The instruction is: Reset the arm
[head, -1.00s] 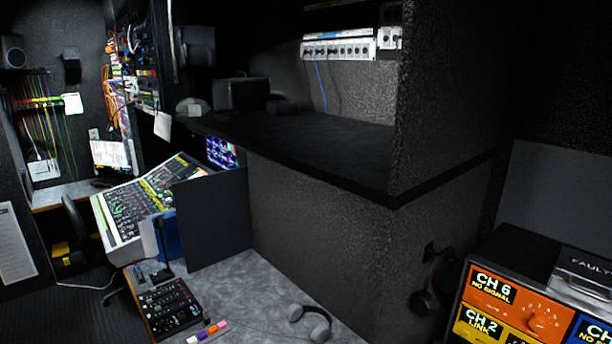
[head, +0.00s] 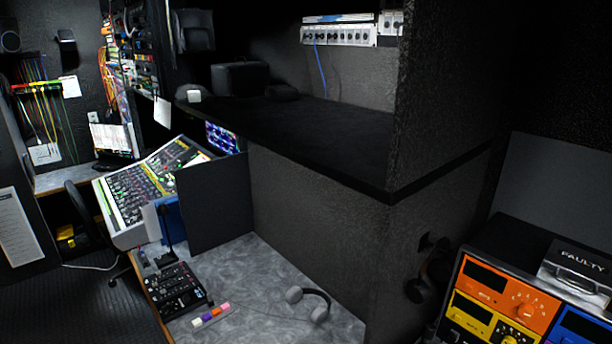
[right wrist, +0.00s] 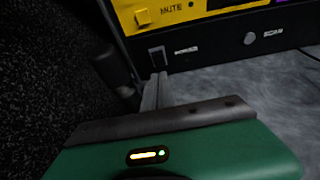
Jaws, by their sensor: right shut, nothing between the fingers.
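My right gripper (right wrist: 154,92) shows in the right wrist view as narrow grey fingers, shut and empty, beyond a dark bar and a green housing of mine. Its tips are in front of the dark lower panel of a unit with a yellow module (right wrist: 190,12) marked MUTE. I cannot tell whether the tips touch the panel. Neither arm shows in the head view, and my left gripper is not seen. In the head view, a rack of orange (head: 505,297), yellow and blue modules stands at lower right, with blank dark displays.
A box marked FAULTY (head: 580,262) sits on the rack. Grey headphones (head: 312,303) and a black keypad unit (head: 176,290) lie on the grey desk (head: 255,270). A dark shelf (head: 330,125) juts out above. A mixing console (head: 150,185) stands at left.

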